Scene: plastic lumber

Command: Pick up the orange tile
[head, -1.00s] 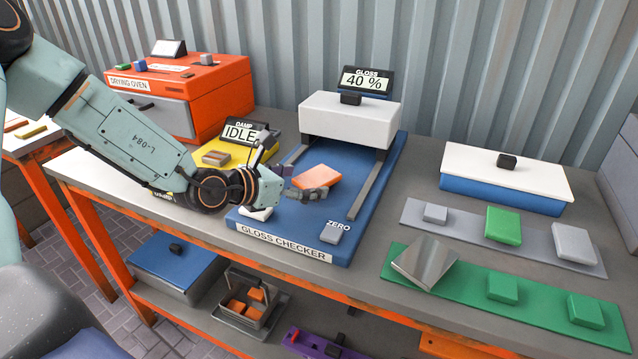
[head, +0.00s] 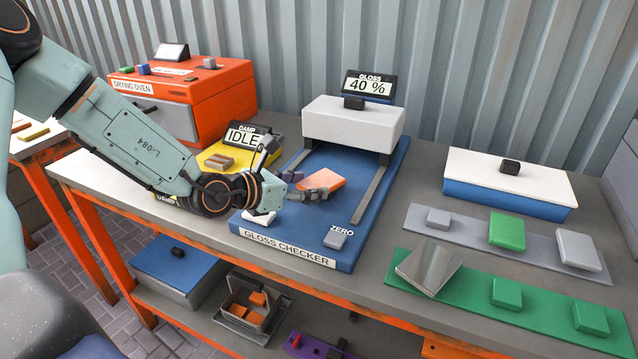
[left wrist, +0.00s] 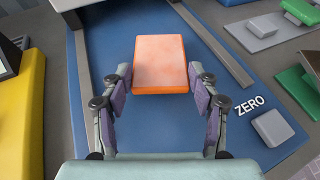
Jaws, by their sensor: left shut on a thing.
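The orange tile (head: 322,180) is a flat block over the blue bed of the gloss checker (head: 325,223). My left gripper (head: 312,190) is shut on it, with the fingers at its near end. In the left wrist view the tile (left wrist: 160,65) sits between the two purple-padded fingertips (left wrist: 160,88). I cannot tell whether its underside touches the bed. The gloss display (head: 368,86) reads 40 %. My right gripper is out of view.
The checker's white bridge (head: 352,122) stands behind the tile, with grey rails on either side. A ZERO button (head: 336,240) is at the front right. The yellow damp unit (head: 215,158) is at left. Sample strips (head: 470,222) lie at right.

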